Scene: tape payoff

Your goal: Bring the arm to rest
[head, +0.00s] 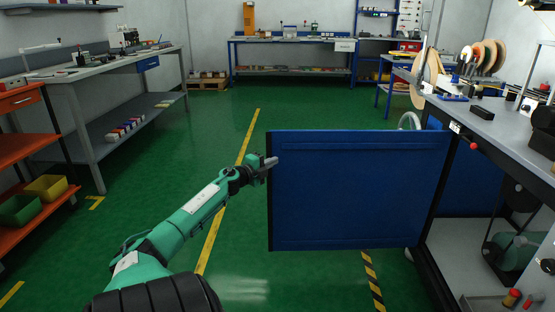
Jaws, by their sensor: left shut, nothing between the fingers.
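My left arm, green with dark joints, reaches forward from the bottom left of the head view. My left gripper (271,162) is shut and empty, at the upper left edge of a blue panel (358,192). The panel looks like an open door standing out to the left from the workbench (500,130) on the right. I cannot tell whether the gripper touches the panel or is in front of it. My right gripper does not show.
A grey bench (70,78) and an orange shelf cart (30,150) with bins line the left side. A blue-framed bench (290,40) stands at the back. The green floor (180,150) left of the panel is clear.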

